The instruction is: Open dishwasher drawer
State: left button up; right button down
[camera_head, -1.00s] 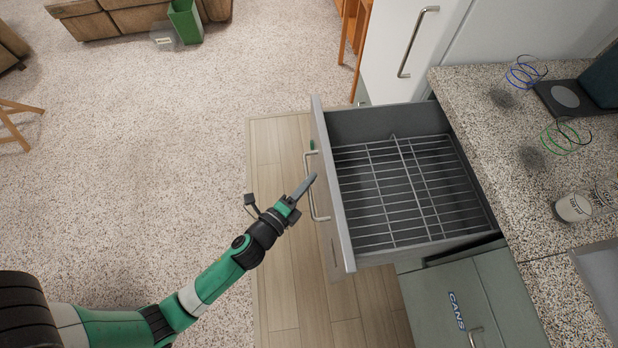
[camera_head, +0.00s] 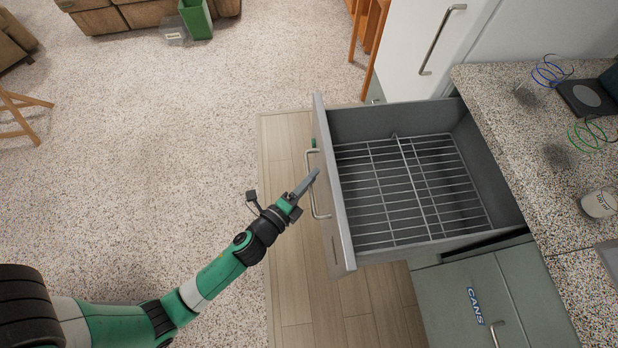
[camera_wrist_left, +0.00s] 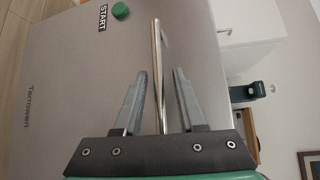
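The grey dishwasher drawer (camera_head: 338,215) stands pulled well out from under the counter, with an empty wire rack (camera_head: 415,185) inside. Its front carries a metal bar handle (camera_head: 314,208). My left gripper (camera_head: 315,173) is at this handle, outside the drawer front. In the left wrist view, the handle (camera_wrist_left: 157,45) runs between the two fingers of the left gripper (camera_wrist_left: 161,72), with visible gaps on both sides. The fingers are apart. A green button (camera_wrist_left: 119,10) and a START label (camera_wrist_left: 102,18) show on the drawer front. My right gripper is not in view.
A speckled counter (camera_head: 525,150) is at the right, above a cabinet marked CANS (camera_head: 475,300). A tall white door (camera_head: 410,40) with a handle stands behind the drawer. The carpet (camera_head: 150,130) left of the drawer is mostly clear. A green bin (camera_head: 196,18) stands far back.

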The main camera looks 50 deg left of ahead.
pick_arm(q)
jog(key=shift+s, duration=0.15)
jog(key=b+v, duration=0.3)
jog(key=v, duration=0.8)
jog(key=shift+s, duration=0.2)
